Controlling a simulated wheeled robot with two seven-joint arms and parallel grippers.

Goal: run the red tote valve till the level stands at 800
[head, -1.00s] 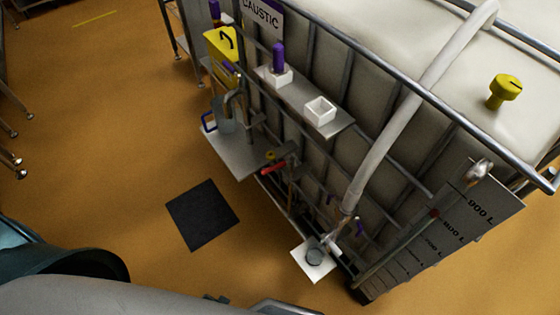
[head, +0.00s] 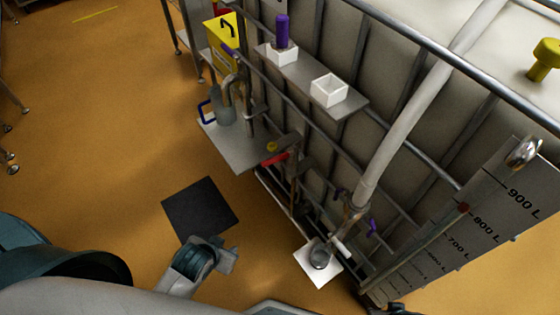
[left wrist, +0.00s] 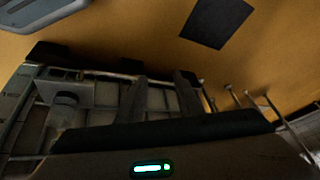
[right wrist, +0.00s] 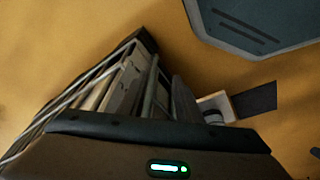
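The caged white tote (head: 440,130) fills the right side of the head view. A red valve handle (head: 275,157) shows low on its front, beside a yellow cap. The level board (head: 505,180) is marked 900 L, 800 L, 700 L and lower. A red mark (head: 463,208) sits by the 800 L line; I cannot read the exact level. My left gripper (head: 228,258) is over the floor near the black mat, below and left of the handle and apart from it. Its fingers (left wrist: 160,100) are parted and empty. My right gripper (right wrist: 166,100) also looks parted and empty.
A white hose (head: 415,115) runs down to a fitting above a white pad with a cup (head: 320,255). A shelf (head: 345,103) holds white boxes and a purple bottle. A grey tray (head: 240,145) holds a jug. A black mat (head: 200,209) lies on open orange floor.

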